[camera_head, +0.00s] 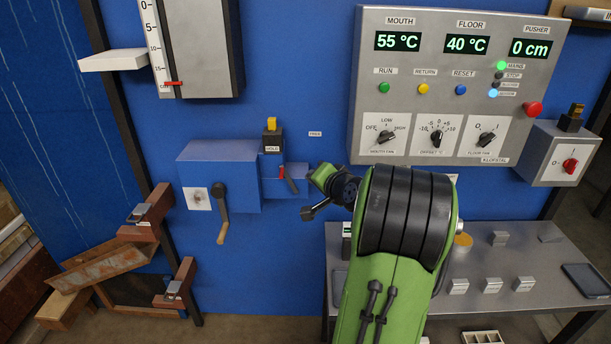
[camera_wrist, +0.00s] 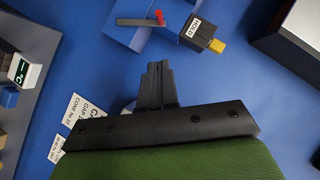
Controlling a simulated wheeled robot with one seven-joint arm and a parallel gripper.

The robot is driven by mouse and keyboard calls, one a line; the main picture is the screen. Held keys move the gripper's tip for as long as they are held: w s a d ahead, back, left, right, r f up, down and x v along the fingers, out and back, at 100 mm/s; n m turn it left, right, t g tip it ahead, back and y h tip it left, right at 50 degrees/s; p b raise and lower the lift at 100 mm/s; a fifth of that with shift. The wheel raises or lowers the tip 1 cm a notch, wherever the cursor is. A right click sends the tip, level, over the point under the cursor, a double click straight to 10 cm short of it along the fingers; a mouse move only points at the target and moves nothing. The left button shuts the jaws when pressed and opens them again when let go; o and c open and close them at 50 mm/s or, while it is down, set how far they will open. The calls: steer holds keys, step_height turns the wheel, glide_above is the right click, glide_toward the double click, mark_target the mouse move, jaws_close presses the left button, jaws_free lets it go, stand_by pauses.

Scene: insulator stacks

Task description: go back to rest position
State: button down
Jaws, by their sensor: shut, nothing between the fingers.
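My gripper (camera_wrist: 157,70) shows in the wrist camera view as two dark fingers pressed together with nothing between them. It points toward the blue wall, below the blue housing with the red-tipped lever (camera_wrist: 142,21) and the yellow-topped HOLD switch (camera_wrist: 203,33). In the head view my green arm reaches up across the middle, its far end just right of the lever (camera_head: 288,178) on the blue box. No contact with the lever or switch is visible.
The control panel (camera_head: 455,85) hangs at upper right, with a grey rotary switch box (camera_head: 559,153) beside it. A crank handle (camera_head: 222,214) sticks out at left. A metal bench (camera_head: 545,262) with several small blocks stands behind and right of my arm. A sloping chute (camera_head: 103,267) is at lower left.

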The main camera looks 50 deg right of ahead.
steer(key=shift+s+a+r, duration=0.15)
steer(key=shift+s+a, duration=0.1)
steer(key=shift+s, duration=0.15)
steer(key=a+r+n+g+y, duration=0.1)
steer(key=a+n+g+y, duration=0.55)
steer(key=a, duration=1.75)
steer(key=s+a+f+n, duration=0.1)
steer(key=s+a+n, duration=0.3)
steer(key=s, duration=0.5)
steer(key=s+a+f+n+h, duration=0.1)
steer(key=s+a+n, duration=0.4)
steer(key=s, duration=0.5)
steer(key=shift+a+f+g, duration=0.35)
steer(key=shift+a+f, duration=0.3)
steer(key=shift+a, duration=0.5)
